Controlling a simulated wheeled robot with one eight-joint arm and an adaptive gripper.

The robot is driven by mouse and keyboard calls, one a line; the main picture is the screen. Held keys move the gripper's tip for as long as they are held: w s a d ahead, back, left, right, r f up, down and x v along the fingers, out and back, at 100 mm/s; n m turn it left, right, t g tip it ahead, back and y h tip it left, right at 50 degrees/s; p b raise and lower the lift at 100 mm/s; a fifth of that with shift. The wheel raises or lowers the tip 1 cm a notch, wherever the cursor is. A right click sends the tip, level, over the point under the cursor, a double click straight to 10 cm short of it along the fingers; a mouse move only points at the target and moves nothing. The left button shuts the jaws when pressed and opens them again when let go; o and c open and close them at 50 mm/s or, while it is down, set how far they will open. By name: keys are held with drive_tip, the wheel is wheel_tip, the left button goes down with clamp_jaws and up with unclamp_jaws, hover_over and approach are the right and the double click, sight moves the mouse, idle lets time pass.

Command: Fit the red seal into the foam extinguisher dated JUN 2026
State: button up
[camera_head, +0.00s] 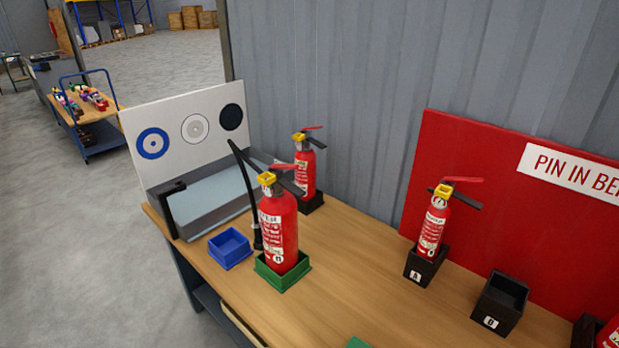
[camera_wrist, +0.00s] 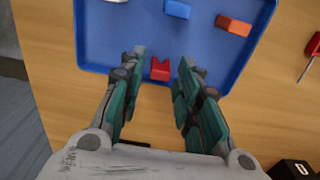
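In the wrist view, a small notched red piece (camera_wrist: 160,70), likely the red seal, lies in the blue tray (camera_wrist: 92,45) near its front edge. My gripper (camera_wrist: 160,66) is open above the tray, one finger on each side of the red piece; I cannot tell whether they touch it. In the head view, a red extinguisher (camera_head: 278,230) stands upright in a green holder (camera_head: 283,277). Another extinguisher (camera_head: 306,170) stands behind it, and a third (camera_head: 433,225) stands in a black holder (camera_head: 426,266). Their dates are too small to read. My gripper does not show in the head view.
In the tray lie an orange piece (camera_wrist: 233,25), a blue piece (camera_wrist: 178,9) and a white piece at the top edge. In the head view, an empty black box (camera_head: 500,300), a small blue bin (camera_head: 230,248) and a grey test trough (camera_head: 205,205) stand on the wooden bench.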

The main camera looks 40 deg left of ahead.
clamp_jaws()
drive_tip(key=shift+r, duration=0.1)
drive_tip(key=shift+r+p, duration=1)
drive_tip(key=shift+r, duration=0.4)
